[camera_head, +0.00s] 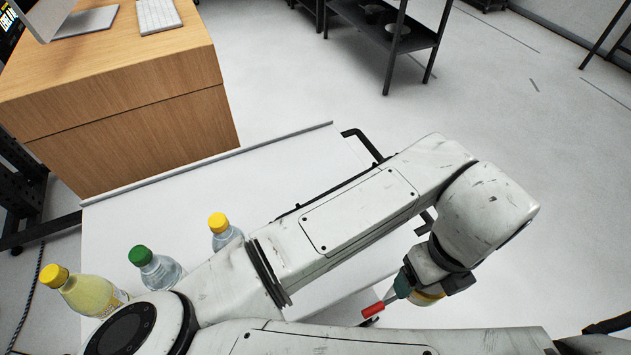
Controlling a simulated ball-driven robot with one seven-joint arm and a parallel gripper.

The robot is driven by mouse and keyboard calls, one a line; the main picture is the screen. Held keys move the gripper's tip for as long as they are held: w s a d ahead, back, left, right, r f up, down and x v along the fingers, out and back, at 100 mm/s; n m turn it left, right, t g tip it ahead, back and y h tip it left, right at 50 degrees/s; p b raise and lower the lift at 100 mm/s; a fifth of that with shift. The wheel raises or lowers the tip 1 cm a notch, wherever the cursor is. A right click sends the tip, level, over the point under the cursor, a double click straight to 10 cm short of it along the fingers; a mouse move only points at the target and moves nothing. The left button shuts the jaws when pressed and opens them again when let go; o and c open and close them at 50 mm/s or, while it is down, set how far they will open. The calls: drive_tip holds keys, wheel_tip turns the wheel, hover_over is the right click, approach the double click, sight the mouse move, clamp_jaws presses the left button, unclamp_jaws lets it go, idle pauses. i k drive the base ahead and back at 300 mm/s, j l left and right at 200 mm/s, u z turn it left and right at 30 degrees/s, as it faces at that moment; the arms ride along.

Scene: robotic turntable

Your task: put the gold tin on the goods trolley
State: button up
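My gripper (408,292) is at the lower right, pointing down and left, with one teal finger with a red tip showing clearly. A gold, rounded piece, seemingly the gold tin (431,298), shows right against the finger, beneath the wrist. It appears held in the gripper, but the finger and wrist hide most of it. A white flat top with a grey edge (290,150) lies left of the gripper, with a black bent bar (362,142) at its far right end. It may be the goods trolley; my arm covers much of it.
A yellow-capped juice bottle (85,293), a green-capped bottle (158,270) and a yellow-capped clear bottle (226,235) stand on the white top's left part. A wooden desk (140,95) is behind. A black shelf (385,35) stands at the back; grey floor is clear at right.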

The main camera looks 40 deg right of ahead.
sight(306, 171)
drive_tip(key=i, duration=0.95)
